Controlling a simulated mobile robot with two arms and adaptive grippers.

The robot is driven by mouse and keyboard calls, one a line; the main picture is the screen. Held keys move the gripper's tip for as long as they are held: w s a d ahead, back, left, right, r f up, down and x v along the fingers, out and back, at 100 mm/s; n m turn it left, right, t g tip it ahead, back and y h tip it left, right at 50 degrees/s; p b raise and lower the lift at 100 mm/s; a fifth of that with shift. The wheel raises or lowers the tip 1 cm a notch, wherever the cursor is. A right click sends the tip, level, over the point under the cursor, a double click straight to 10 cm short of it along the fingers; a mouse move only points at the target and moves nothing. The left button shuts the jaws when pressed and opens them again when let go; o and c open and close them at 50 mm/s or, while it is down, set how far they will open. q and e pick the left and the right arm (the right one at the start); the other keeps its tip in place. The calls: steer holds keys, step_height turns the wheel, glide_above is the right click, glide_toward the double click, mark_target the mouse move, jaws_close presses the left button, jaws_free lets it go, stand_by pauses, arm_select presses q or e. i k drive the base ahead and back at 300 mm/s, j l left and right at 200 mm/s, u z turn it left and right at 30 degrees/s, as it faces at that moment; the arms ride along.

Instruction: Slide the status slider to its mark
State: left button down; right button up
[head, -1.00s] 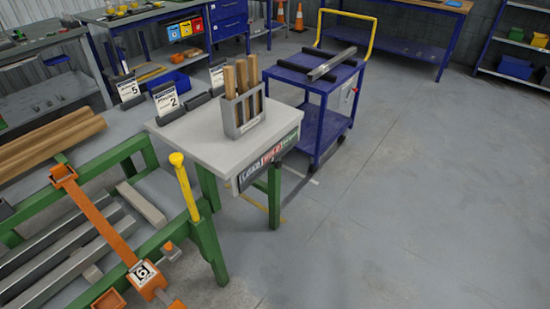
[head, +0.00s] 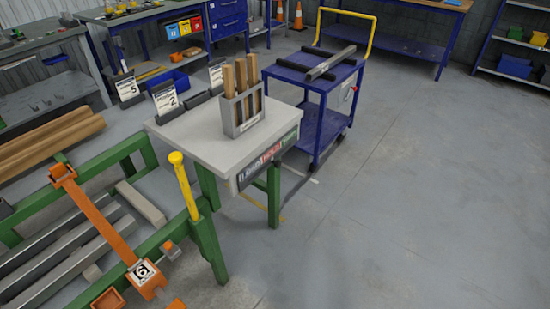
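A status strip (head: 268,160) with dark, red and green labelled fields runs along the front edge of the small grey-topped table (head: 188,148). The lettering is too small to read surely. A small dark piece (head: 274,162) shows near the strip's lower edge; I cannot tell whether it is the slider, nor where the mark is. Neither my left nor my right gripper is in view.
A grey holder (head: 243,112) with wooden pieces stands on the table. A blue cart (head: 318,90) carrying a metal bar stands behind it. A green rack with an orange arm (head: 100,218) and yellow post (head: 184,185) is at left. Floor at right is clear.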

mark_target(277, 163)
steer(key=l+u, duration=0.1)
steer(key=u, duration=0.6)
steer(key=i+l+u, duration=0.2)
steer(key=l+u, duration=0.15)
steer(key=l, duration=0.35)
steer(key=l+u, duration=0.35)
steer(key=l, duration=0.35)
steer(key=l+u, duration=0.35)
steer(key=l, duration=0.4)
steer(key=i, duration=0.05)
